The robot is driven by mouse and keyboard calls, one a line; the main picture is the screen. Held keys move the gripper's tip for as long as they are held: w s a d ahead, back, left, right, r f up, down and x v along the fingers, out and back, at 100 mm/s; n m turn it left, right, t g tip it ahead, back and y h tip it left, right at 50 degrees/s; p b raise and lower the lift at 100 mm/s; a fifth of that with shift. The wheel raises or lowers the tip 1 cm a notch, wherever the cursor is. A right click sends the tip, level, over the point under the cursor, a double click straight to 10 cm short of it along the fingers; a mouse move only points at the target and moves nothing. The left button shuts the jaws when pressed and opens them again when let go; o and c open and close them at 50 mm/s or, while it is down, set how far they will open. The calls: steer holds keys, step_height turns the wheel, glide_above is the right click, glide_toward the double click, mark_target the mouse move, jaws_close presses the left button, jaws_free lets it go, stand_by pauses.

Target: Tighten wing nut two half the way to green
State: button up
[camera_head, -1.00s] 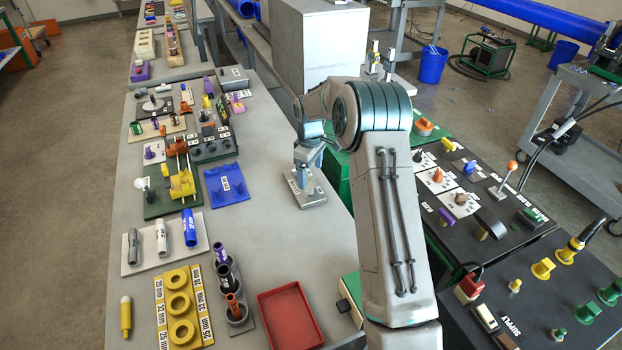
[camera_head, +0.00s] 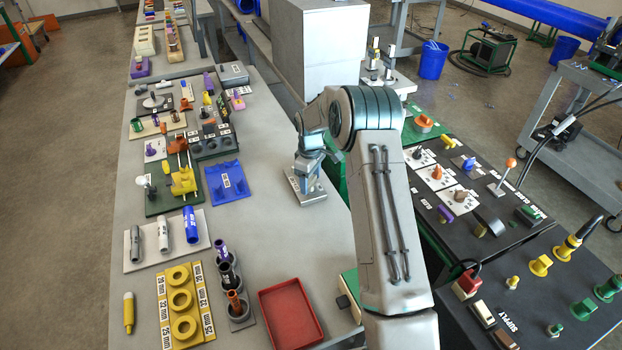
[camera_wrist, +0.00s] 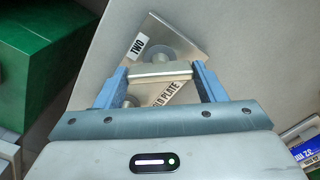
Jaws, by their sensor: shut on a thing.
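A light grey metal plate (camera_wrist: 190,40) lies on the table, with a label TWO and a second label partly covered that reads PLATE at its end. Wing nut two (camera_wrist: 160,73), a pale metal bar over a round base, stands beside the TWO label. My gripper (camera_wrist: 160,70) is shut on it, with one blue finger at each end of the bar. A second round metal part (camera_wrist: 130,101) shows partly behind the left finger. In the head view my gripper (camera_head: 308,170) reaches down onto the plate (camera_head: 312,197). I see no green mark on the plate.
A green block (camera_wrist: 40,65) stands left of the plate in the wrist view. In the head view a blue holder (camera_head: 228,183) lies left of the plate, and a red tray (camera_head: 290,313) in front. The grey table between them is clear.

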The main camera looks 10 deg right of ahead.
mark_target(310, 180)
steer(key=m+b, duration=0.2)
steer(key=shift+f+b, duration=0.2)
steer(key=shift+b, duration=0.15)
steer(key=shift+r+m+b, duration=0.25)
steer(key=shift+m+b, duration=0.15)
steer(key=shift+m, duration=0.5)
steer(key=o, duration=1)
steer(key=shift+r+b, duration=1.05)
steer(key=shift+r, duration=5.85)
